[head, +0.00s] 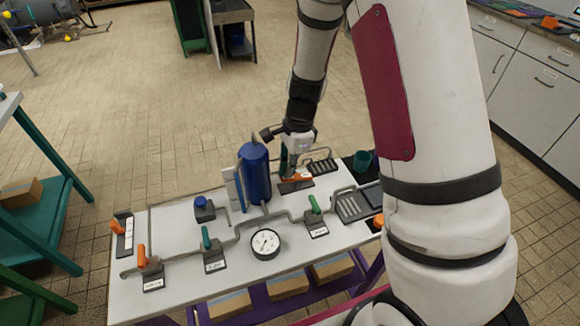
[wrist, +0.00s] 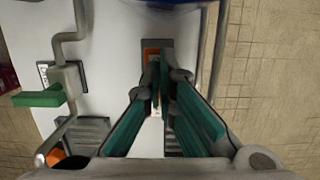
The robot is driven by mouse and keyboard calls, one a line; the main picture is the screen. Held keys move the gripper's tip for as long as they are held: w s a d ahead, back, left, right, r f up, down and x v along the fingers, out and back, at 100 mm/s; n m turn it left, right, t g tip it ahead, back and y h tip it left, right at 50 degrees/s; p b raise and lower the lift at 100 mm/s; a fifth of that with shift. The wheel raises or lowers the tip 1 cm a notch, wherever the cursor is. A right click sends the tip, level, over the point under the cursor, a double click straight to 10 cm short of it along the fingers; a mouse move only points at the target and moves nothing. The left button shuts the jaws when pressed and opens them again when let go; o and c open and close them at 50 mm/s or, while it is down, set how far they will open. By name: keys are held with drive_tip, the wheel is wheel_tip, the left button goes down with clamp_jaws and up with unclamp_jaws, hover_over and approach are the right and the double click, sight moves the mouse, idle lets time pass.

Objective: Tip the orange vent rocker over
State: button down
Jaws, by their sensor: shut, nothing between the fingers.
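The orange vent rocker (head: 298,178) sits on a dark plate at the far side of the white bench, right of the blue tank. In the wrist view the rocker (wrist: 150,51) shows as an orange patch just beyond my fingertips, partly hidden by them. My gripper (head: 288,173) points down over the rocker, with its green-padded fingers shut and empty. In the wrist view the fingertips (wrist: 160,76) meet over the rocker's plate. I cannot tell whether they touch the rocker, or which way it is tilted.
The blue tank (head: 255,172) stands close left of my gripper. Grey pipes, a round gauge (head: 265,243), green-handled valves (head: 314,206) and orange levers (head: 141,256) occupy the bench (head: 185,285). A green cup (head: 362,160) and a slotted grey tray (head: 352,206) are to the right.

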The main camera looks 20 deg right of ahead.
drive_tip(key=shift+a, duration=0.1)
drive_tip(key=shift+a+f+p, duration=0.35)
drive_tip(key=shift+a, duration=0.05)
drive_tip(key=shift+d+r, duration=0.1)
drive_tip(key=shift+d, duration=0.1)
drive_tip(key=shift+d+r, duration=0.2)
drive_tip(key=shift+d, duration=0.4)
